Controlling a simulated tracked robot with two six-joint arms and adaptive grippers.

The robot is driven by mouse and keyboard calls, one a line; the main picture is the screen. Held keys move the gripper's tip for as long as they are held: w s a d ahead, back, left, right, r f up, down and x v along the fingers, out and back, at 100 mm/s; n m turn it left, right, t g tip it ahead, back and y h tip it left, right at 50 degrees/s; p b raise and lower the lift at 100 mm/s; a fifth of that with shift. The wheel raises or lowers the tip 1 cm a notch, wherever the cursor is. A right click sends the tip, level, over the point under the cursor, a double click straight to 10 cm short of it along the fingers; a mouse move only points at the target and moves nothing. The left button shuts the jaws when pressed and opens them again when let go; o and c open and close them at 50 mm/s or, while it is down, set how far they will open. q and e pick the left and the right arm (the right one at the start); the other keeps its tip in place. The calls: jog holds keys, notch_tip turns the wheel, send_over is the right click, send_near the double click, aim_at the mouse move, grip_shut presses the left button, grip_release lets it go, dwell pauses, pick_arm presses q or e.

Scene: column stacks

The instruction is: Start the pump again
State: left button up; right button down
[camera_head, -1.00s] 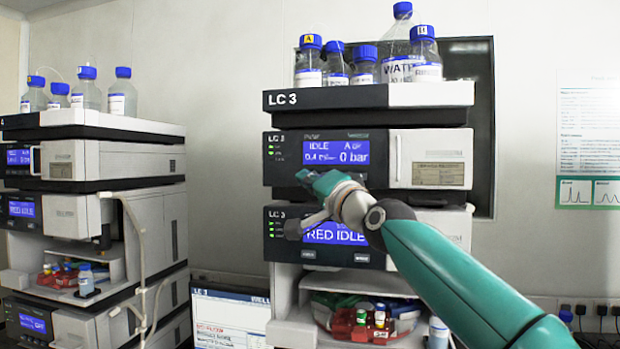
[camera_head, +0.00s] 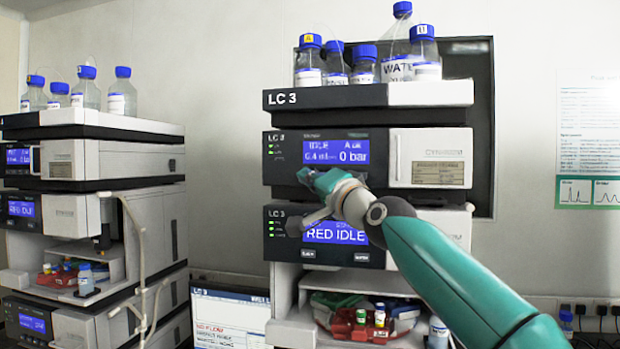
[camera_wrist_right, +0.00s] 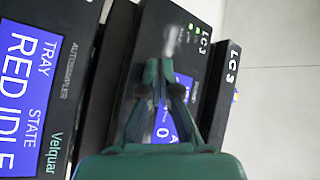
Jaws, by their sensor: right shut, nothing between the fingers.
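The pump module (camera_head: 285,172) is the upper dark-fronted unit of the LC 3 stack. Whether the fingertips touch the panel I cannot tell. My left gripper is not in view.
Below the pump, the autosampler display (camera_head: 335,234) reads RED IDLE. Blue-capped bottles (camera_head: 364,68) stand on top of the stack. An open bay below holds coloured vials (camera_head: 361,318). A second stack (camera_head: 75,170) with hanging tubing stands left; a monitor (camera_head: 230,318) sits between.

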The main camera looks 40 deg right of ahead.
jog(key=shift+w+d, duration=0.25)
jog(key=shift+d, duration=0.05)
dwell(0.9)
jog(key=shift+s+a, duration=0.55)
jog(key=shift+a, duration=0.1)
dwell(0.3)
jog(key=s+a+p, duration=0.3)
jog(key=p, duration=0.4)
jog(key=shift+s+a, duration=0.1)
jog(key=shift+a, duration=0.25)
dwell(0.6)
